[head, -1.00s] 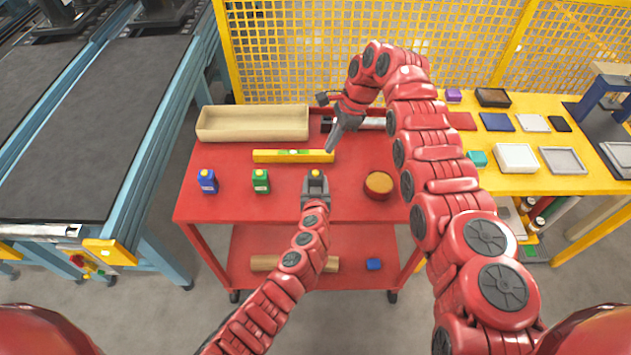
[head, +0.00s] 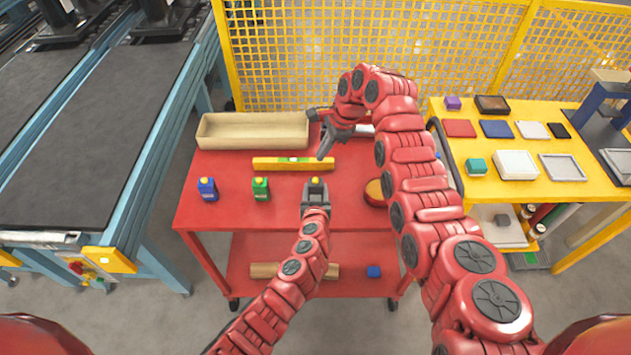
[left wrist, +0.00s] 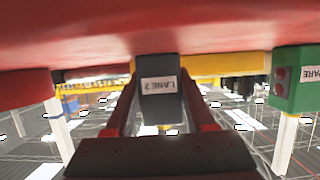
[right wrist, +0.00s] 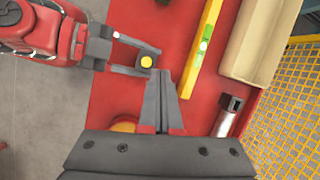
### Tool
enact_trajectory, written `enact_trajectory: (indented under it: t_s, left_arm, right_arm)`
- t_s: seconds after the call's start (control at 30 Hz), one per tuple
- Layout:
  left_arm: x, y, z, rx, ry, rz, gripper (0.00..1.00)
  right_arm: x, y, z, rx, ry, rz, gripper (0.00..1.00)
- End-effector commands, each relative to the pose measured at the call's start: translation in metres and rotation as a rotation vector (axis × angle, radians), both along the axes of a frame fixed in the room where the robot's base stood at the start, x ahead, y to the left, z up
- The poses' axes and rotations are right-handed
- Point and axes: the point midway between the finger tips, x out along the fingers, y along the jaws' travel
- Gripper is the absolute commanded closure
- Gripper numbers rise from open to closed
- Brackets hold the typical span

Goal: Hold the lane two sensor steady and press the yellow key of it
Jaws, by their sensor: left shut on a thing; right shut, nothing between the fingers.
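The lane two sensor (head: 315,190) is a dark grey block with a yellow key (head: 315,180) on top, upright at the red cart's front. Its label reads LANE 2, upside down in the left wrist view (left wrist: 160,88). My left gripper (head: 315,194) is shut on it from the front, a finger on each side. My right gripper (head: 321,158) is shut and empty, pointing down behind the sensor. In the right wrist view its tips (right wrist: 165,73) appear just beside the yellow key (right wrist: 146,62), apart from it; the height gap is unclear.
On the red cart (head: 240,215) stand a green sensor (head: 261,190) labelled SPARE and a blue one (head: 207,190). A yellow level (head: 280,163) and beige tray (head: 252,131) lie behind. A round bowl (head: 374,193) is partly hidden by my right arm.

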Motion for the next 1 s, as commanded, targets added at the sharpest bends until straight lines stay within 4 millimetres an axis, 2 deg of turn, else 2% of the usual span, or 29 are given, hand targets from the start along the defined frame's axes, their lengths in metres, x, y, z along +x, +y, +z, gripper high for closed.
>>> enact_trajectory:
  t_s: [0.2,0.4,0.7,1.0]
  left_arm:
    - [0.000,0.000,0.000,0.000,0.001,0.000,1.00]
    - [0.000,0.000,0.000,0.000,0.001,0.000,1.00]
    - [0.000,0.000,0.000,0.000,0.001,0.000,1.00]
    - [0.000,0.000,0.000,0.000,0.000,0.000,1.00]
  right_arm:
    - [0.003,0.028,-0.003,0.060,-0.154,-0.031,1.00]
    - [-0.003,0.037,0.008,0.148,-0.279,-0.122,1.00]
    - [-0.018,0.017,0.027,0.257,-0.389,-0.296,1.00]
    - [-0.022,0.008,0.031,0.281,-0.409,-0.345,1.00]
